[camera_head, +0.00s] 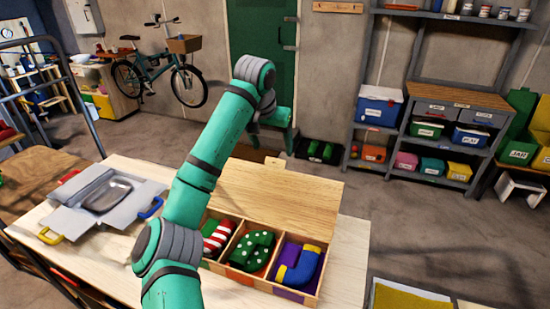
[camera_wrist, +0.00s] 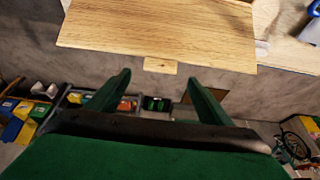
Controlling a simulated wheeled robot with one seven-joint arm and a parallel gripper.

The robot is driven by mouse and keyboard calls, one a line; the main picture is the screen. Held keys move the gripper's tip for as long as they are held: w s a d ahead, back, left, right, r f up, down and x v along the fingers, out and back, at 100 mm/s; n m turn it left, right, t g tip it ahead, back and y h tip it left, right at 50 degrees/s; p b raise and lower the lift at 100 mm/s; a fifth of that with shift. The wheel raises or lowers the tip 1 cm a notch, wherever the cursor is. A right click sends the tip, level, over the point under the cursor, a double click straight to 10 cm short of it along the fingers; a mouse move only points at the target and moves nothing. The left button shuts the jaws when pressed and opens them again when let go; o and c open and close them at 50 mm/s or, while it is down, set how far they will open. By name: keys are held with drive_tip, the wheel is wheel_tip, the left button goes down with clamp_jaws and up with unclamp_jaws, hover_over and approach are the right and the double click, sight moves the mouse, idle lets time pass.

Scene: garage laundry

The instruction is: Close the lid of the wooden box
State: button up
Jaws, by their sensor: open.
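The wooden box (camera_head: 262,285) stands on the pale table with its lid (camera_head: 285,198) open at the far side. Three compartments show: a red-and-white striped piece (camera_head: 216,236), a green piece with white dots (camera_head: 252,250) and a blue-and-yellow piece (camera_head: 299,268). In the wrist view the lid (camera_wrist: 155,32) spans the top, with a small wooden tab (camera_wrist: 160,65) on its edge. My gripper (camera_wrist: 158,78) is open and empty, its fingertips just short of the lid edge in the picture, either side of the tab. My gripper (camera_head: 277,116) is beyond the lid in the head view, partly hidden by my arm.
An open grey case (camera_head: 105,197) with yellow and blue handles lies left of the box on the table. A shelf (camera_head: 432,107) with bins stands at the back right. A bicycle (camera_head: 160,72) stands at the back left. Floor between is mostly clear.

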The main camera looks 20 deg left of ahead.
sight(275, 160)
drive_tip(key=x, duration=0.7)
drive_tip(key=shift+c, duration=0.2)
drive_tip(key=c, duration=1.5)
drive_tip(key=shift+o, duration=0.2)
